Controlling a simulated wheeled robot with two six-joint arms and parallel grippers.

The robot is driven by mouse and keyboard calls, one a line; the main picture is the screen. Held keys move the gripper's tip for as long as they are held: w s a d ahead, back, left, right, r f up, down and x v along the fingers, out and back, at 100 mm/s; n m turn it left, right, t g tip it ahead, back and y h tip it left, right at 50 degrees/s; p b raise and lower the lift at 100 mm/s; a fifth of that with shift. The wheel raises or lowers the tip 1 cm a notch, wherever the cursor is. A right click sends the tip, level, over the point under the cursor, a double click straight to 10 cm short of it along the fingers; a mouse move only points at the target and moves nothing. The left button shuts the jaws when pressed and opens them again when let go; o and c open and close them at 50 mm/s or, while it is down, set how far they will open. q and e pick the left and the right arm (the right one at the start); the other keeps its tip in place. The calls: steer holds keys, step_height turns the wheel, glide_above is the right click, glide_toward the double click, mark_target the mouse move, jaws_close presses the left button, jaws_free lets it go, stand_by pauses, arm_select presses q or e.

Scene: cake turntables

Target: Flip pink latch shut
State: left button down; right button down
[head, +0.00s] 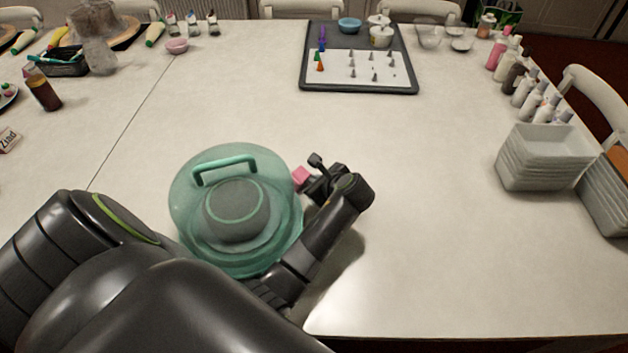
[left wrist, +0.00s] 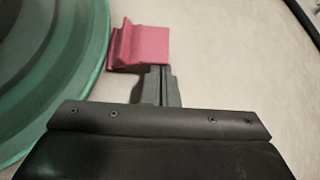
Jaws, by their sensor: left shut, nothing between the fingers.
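The pink latch (head: 300,175) sticks out from the right side of a round, see-through green cake carrier (head: 183,207) with a handle on top. In the left wrist view the latch (left wrist: 140,47) lies just ahead of my fingertips, beside the green rim (left wrist: 88,105). My left gripper (head: 316,172) is at the carrier's right side, close to the latch. Its fingers (left wrist: 159,72) are shut with nothing between them, and their tips reach the latch's lower edge; I cannot tell if they touch it. My right gripper is not in view.
A dark tray (head: 310,85) with piping tips stands at the far middle. Stacked white dishes (head: 545,160) and a row of bottles (head: 522,90) line the right edge. The table (head: 430,220) is clear between the carrier and the dishes.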

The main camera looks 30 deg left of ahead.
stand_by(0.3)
arm_select(q)
steer(key=shift+r, duration=0.1)
steer(key=shift+s+r+n+t+p, duration=0.2)
steer(key=shift+r+n+t+p, duration=0.15)
steer(key=shift+p, duration=0.7)
steer(key=shift+s+a+r+n+t+p, duration=0.1)
steer(key=shift+s+r+n+t+p, duration=0.2)
steer(key=shift+t+p, duration=0.2)
steer(key=shift+w+t, duration=0.1)
steer(key=shift+t, duration=0.15)
steer(key=shift+r+p, duration=0.8)
steer(key=shift+p, duration=0.5)
